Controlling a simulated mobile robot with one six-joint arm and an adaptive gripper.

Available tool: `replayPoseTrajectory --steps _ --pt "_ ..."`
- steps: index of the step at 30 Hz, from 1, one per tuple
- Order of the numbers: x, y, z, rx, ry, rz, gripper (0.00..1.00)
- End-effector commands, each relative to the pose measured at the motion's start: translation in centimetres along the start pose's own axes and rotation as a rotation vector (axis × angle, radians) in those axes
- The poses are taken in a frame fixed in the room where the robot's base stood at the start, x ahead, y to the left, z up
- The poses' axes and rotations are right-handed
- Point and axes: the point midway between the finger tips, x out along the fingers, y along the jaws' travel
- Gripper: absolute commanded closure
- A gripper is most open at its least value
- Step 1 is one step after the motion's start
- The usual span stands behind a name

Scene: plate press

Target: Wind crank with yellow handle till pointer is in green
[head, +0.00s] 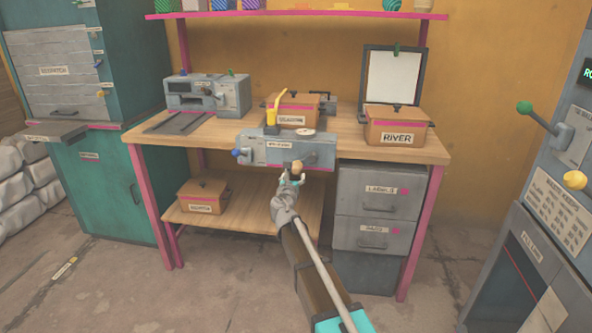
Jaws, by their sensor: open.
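A grey press (258,149) stands at the front edge of the wooden workbench. An upright yellow handle (272,106) rises from its top left. A crank on its front face ends in a tan-yellow knob (298,167). My gripper (291,179) is open just below and in front of this knob, its teal fingertips close to it; I cannot tell whether they touch. A pale round disc (304,132) lies on the press top. No pointer or green zone can be made out at this size.
A blue knob (236,152) sticks out at the press's left. A box (293,108) stands behind it, the RIVER box (397,127) to the right. Drawers (372,203) stand under the bench's right side. A control machine with green (524,107) and yellow (575,180) knobs stands far right.

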Motion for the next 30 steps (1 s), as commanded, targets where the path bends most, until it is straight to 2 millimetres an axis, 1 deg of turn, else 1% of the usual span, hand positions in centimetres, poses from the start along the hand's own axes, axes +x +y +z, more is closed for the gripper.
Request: replayPoseTrajectory --steps 1,3,9,12,17,26,29,30 --pt "1.2 0.1 0.0 0.0 0.0 0.0 0.22" --pt "2.2 0.1 0.0 0.0 0.0 0.0 0.22" --pt "4.6 0.1 0.0 0.0 0.0 -0.001 0.22" --pt "5.3 0.1 0.0 0.0 0.0 0.0 0.22" --pt "5.8 0.0 0.0 0.0 0.0 0.0 0.22" --pt "5.9 0.0 0.0 0.0 0.0 0.0 0.22" --pt "5.9 0.0 0.0 0.0 0.0 0.0 0.39" --pt "5.9 0.0 0.0 0.0 0.0 0.0 0.46"
